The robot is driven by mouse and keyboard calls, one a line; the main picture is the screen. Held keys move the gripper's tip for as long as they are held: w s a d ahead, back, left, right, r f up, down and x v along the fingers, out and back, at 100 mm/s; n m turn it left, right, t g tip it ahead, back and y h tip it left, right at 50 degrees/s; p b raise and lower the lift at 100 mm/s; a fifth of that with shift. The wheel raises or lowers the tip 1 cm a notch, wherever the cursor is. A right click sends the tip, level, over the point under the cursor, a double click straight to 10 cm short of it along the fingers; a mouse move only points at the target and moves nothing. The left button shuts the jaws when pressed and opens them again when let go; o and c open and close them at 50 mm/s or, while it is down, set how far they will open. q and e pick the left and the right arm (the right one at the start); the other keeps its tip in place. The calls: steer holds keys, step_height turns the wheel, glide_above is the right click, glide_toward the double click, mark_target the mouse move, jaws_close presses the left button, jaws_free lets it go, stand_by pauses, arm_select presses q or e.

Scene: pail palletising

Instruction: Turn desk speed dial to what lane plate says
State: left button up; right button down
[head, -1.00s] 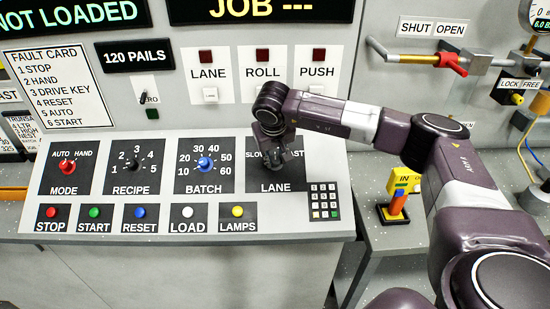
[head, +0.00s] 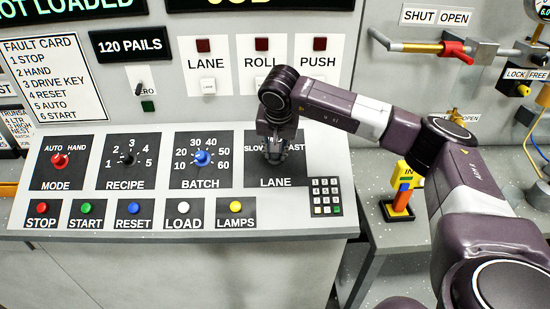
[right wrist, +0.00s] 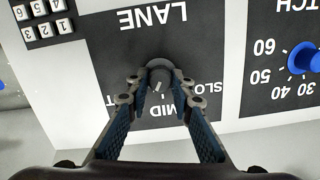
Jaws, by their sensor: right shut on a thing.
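The lane speed dial (right wrist: 158,72) is a dark round knob on the black LANE plate (right wrist: 125,50) of the desk. The wrist view shows it upside down, with the words SLOW and MID readable beside it and a pale mark on the knob on the MID side. My right gripper (right wrist: 160,86) is shut on the dial, one finger on each side. In the head view the right gripper (head: 273,155) covers the dial and the middle of the scale, leaving SLOW and part of FAST showing. My left gripper is not in view.
The blue batch dial (head: 202,158) is left of the lane dial, and a keypad (head: 325,197) is to its lower right. Coloured push buttons line the desk's front. A partly cut-off plate (head: 9,136) hangs at the far left. An orange-and-yellow piece (head: 401,190) stands right of the desk.

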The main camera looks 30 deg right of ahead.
steer(key=m+b, duration=0.2)
steer(key=m, duration=0.2)
steer(key=shift+d+f+b, duration=0.1)
steer(key=shift+b, duration=0.3)
steer(key=shift+m+t+b, duration=0.3)
steer(key=shift+m+b, duration=0.2)
steer(key=shift+m, duration=0.4)
steer(key=shift+r, duration=0.2)
steer(key=c, duration=1.7)
jaws_free()
steer(key=shift+s, duration=0.1)
steer(key=v, duration=1.2)
steer(key=shift+d, duration=0.25)
